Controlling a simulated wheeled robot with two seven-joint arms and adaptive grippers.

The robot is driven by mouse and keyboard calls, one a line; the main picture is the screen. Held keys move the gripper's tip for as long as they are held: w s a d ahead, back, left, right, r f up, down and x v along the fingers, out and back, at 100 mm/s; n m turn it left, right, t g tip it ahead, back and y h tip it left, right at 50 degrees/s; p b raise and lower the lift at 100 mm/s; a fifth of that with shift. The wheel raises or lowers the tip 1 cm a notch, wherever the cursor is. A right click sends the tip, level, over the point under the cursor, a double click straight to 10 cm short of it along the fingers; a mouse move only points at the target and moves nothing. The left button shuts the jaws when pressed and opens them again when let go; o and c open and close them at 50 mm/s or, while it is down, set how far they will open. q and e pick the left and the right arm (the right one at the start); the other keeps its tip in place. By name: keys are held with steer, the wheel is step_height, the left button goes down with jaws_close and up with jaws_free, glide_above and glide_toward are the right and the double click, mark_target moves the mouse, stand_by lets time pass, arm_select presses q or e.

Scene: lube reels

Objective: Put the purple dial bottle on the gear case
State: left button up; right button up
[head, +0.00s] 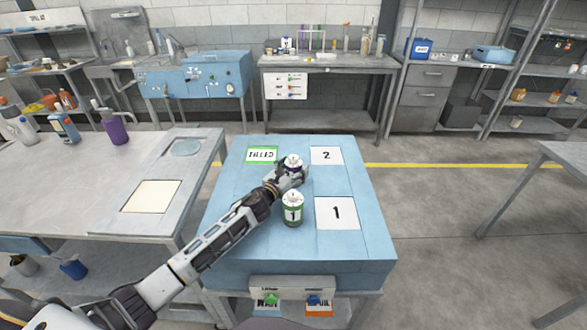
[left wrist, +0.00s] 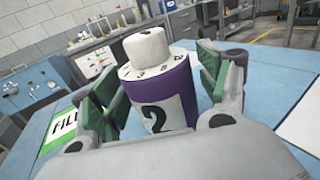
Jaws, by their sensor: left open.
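The purple dial bottle (left wrist: 160,90) has a white cap, a marked white ring on top and a "2" label. It stands upright on the blue-topped table (head: 235,215), and its white top shows in the head view (head: 293,161). My left gripper (head: 289,174) is open, with its green-padded fingers on either side of the bottle in the left wrist view (left wrist: 163,82). Whether the pads touch it I cannot tell. My right gripper is not in view. Nothing is clearly marked as the gear case; white squares read "2" (head: 326,156) and "1" (head: 336,213).
A green bottle labelled "1" (head: 292,210) stands just in front of my left gripper. A grey bench (head: 60,195) at left holds another purple bottle (head: 115,127).

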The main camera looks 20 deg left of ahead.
mark_target(289, 172)
arm_select(q)
steer(key=shift+r, duration=0.1)
steer(key=shift+s, duration=0.25)
steer(key=shift+v, duration=1.65)
steer(key=shift+s+a, duration=0.2)
steer(key=shift+s, duration=0.5)
steer(key=shift+v, duration=0.8)
steer(key=shift+s+a, duration=0.1)
steer(key=shift+s, duration=0.15)
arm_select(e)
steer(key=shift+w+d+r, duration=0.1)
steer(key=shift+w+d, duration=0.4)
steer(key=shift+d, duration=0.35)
